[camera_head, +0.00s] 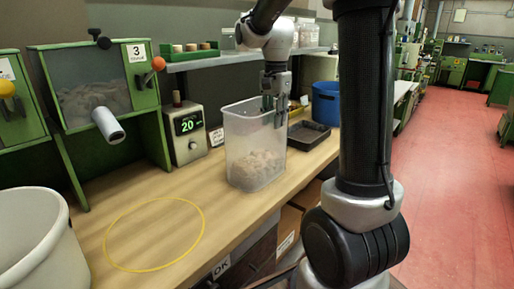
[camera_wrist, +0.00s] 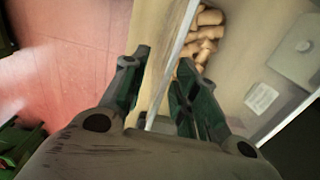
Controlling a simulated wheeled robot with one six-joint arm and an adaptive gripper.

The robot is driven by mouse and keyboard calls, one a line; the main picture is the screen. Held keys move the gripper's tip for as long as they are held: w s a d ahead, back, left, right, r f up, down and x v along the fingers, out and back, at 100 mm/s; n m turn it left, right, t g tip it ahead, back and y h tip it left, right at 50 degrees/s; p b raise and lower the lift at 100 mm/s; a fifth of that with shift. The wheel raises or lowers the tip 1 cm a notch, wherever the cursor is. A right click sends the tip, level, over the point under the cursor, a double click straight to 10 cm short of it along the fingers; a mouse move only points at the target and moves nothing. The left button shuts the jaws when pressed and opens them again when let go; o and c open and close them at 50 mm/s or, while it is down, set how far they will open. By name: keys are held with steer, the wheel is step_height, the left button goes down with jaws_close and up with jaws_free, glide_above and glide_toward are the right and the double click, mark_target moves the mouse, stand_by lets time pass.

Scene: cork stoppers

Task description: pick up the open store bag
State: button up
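I see no clear bag shape; an open-topped, see-through container (camera_head: 240,140) with cork stoppers (camera_head: 257,167) in its bottom stands upright on the wooden bench. My gripper (camera_head: 274,104) points down at the container's right rim. In the wrist view my gripper (camera_wrist: 164,62) is open, with one finger on each side of the container's thin wall (camera_wrist: 176,50). A gap shows between the fingers and they do not look closed on the wall. The corks (camera_wrist: 204,38) show inside, beyond the right finger.
A yellow ring (camera_head: 154,268) marks bare bench (camera_head: 150,235) at front left. A white bin (camera_head: 30,245) stands at far left, below green dispensers (camera_head: 150,100).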

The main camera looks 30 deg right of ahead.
steer(key=shift+f, duration=1.5)
jaws_close()
steer(key=shift+w+r, duration=0.1)
